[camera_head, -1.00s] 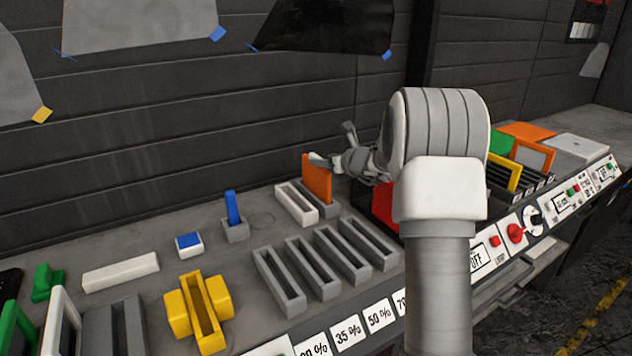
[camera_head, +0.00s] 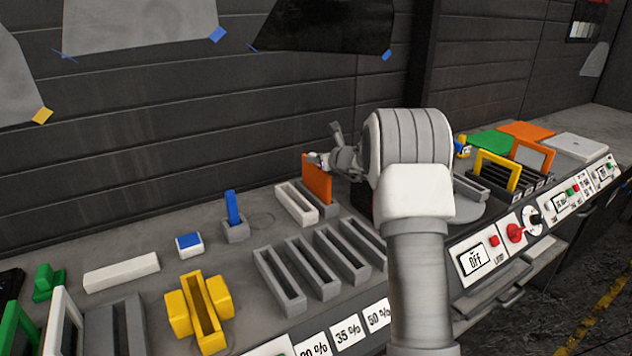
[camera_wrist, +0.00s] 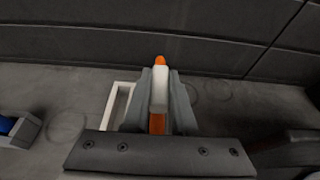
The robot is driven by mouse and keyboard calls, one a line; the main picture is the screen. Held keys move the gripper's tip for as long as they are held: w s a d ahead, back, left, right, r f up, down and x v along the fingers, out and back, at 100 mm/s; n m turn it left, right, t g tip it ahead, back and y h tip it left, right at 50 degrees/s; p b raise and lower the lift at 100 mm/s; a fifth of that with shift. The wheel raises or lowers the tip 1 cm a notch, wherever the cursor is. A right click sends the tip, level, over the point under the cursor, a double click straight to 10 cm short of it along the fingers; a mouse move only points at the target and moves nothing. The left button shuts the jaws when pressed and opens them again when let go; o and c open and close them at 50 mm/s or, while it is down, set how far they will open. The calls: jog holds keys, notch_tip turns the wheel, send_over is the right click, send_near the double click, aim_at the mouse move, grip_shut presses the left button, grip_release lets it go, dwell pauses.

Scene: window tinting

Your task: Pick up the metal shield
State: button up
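I cannot surely tell which thing is the metal shield. A thin orange plate (camera_head: 317,180) stands upright in a grey slotted holder at the middle of the bench. My gripper (camera_head: 320,158) is at the plate's upper right edge in the head view. In the wrist view, my gripper's grey fingers (camera_wrist: 160,90) stand on either side of a narrow white piece with an orange tip (camera_wrist: 160,60). More orange (camera_wrist: 157,123) shows below, between them. I cannot tell whether the fingers press on it. My arm hides part of the bench behind it.
A white slotted holder (camera_head: 289,206) stands just left of the plate. Several empty grey slotted holders (camera_head: 278,284) stand in front. A blue piece (camera_head: 232,207) stands in a small grey block to the left. The dark wall rises close behind.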

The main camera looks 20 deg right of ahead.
grip_shut()
dwell(1.0)
